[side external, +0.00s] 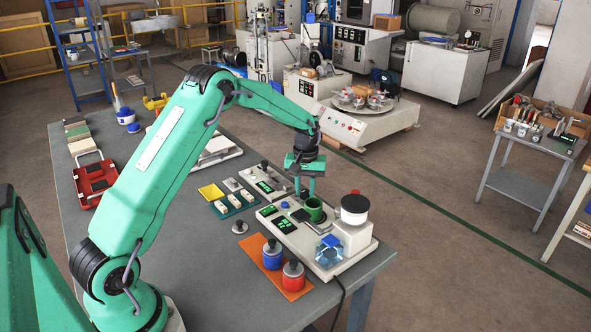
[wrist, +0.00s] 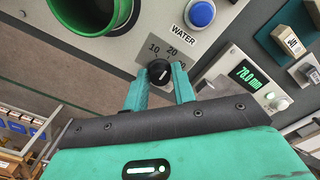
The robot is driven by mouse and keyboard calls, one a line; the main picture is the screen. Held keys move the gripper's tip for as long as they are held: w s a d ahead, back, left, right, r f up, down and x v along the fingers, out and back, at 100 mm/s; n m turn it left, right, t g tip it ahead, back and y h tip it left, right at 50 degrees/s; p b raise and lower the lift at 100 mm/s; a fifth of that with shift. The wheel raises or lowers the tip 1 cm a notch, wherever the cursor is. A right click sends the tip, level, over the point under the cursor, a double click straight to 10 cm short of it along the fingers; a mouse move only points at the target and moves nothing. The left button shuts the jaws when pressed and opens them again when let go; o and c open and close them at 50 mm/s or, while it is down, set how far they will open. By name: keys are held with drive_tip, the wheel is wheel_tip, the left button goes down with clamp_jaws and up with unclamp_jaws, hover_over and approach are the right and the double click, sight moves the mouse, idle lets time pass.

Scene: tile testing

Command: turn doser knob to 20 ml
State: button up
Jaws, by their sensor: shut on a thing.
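The black doser knob (wrist: 159,73) sits on a grey dial plate below the WATER label (wrist: 183,30) in the wrist view. The dial shows 10, 20 and a third number partly hidden by a finger. A short white mark shows on the knob; I cannot tell for sure which number it points at. My gripper (wrist: 160,82) is shut on the knob, one finger on each side. In the side view my gripper (side external: 305,193) reaches down to the white doser unit (side external: 335,262), and the knob is hidden there.
A green cup (side external: 314,211) stands close beside my gripper, and its rim (wrist: 88,30) shows in the wrist view. A blue button (wrist: 201,13) is near the knob. A timer display (wrist: 256,80) reads 78.0 min. Red and blue jars (side external: 293,276) stand on an orange mat.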

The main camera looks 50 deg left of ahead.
sight(305, 191)
drive_tip(key=o, duration=1)
wheel_tip(305, 191, up, 7)
drive_tip(key=shift+f, duration=0.1)
drive_tip(key=shift+r, duration=0.55)
